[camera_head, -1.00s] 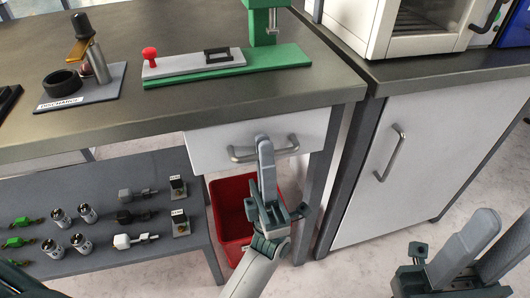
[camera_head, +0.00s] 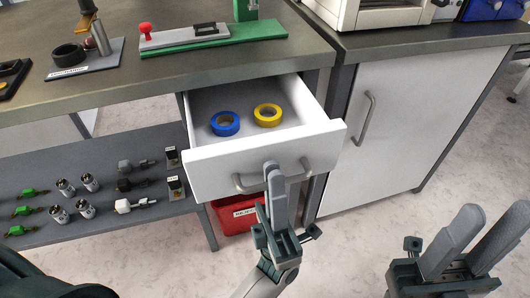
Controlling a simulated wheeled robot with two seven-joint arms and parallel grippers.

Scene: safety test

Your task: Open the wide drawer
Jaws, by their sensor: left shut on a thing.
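The wide white drawer (camera_head: 221,173) under the workbench is pulled out in the head view. Inside it lie a blue tape roll (camera_head: 225,123) and a yellow tape roll (camera_head: 267,114). My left gripper (camera_head: 272,172) is shut on the drawer's bar handle (camera_head: 245,184) near its middle and hides part of it. My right gripper (camera_head: 480,235) is at the lower right, its two fingers apart, with nothing between them.
A red bin (camera_head: 232,219) stands on the floor below the drawer. A lower shelf (camera_head: 110,165) holds several small parts at left. A white cabinet (camera_head: 425,120) with a vertical handle stands at right. The workbench top (camera_head: 150,75) carries tools.

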